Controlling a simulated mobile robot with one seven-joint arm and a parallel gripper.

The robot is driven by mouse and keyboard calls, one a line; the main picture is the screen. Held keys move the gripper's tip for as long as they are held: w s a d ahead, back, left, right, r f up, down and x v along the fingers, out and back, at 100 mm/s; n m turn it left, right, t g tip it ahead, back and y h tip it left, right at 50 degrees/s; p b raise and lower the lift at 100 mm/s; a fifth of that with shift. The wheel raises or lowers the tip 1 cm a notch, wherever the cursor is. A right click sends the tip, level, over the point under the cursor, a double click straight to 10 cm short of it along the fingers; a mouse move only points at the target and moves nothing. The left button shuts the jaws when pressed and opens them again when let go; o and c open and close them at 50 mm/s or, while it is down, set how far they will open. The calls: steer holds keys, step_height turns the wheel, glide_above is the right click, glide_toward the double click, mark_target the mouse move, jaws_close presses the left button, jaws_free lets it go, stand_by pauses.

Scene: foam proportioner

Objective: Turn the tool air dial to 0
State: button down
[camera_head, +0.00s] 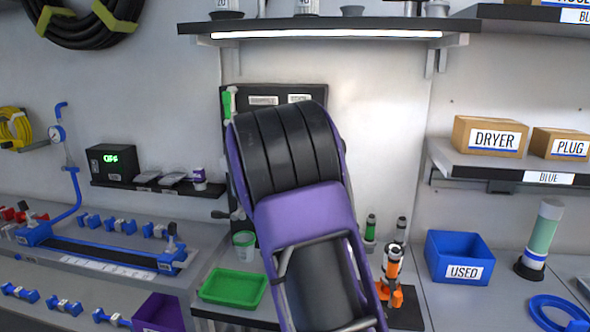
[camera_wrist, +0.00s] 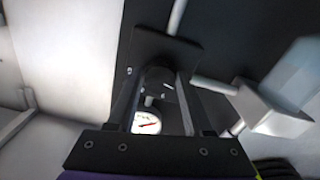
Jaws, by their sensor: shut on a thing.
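In the wrist view my gripper (camera_wrist: 157,84) is shut on a dark round knob (camera_wrist: 159,75), which appears to be the tool air dial. The fingers lie on either side of it and hide its sides. No mark or number on the knob can be read. A small white gauge (camera_wrist: 146,122) with a red needle shows between the fingers. Its scale is too small to read. In the head view my arm covers the gripper and the dial.
A grey block on a rod (camera_wrist: 272,112) juts out close to the gripper at right. A green tray (camera_head: 233,288), a blue USED bin (camera_head: 459,258) and orange-black tools (camera_head: 393,268) stand on the bench below. A lit shelf (camera_head: 330,26) hangs above the panel.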

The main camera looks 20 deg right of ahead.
steer(key=shift+c, duration=1.5)
jaws_free()
steer(key=v, duration=1.7)
steer(key=shift+b, duration=0.3)
steer(key=shift+s+a, duration=0.1)
steer(key=shift+a, duration=0.1)
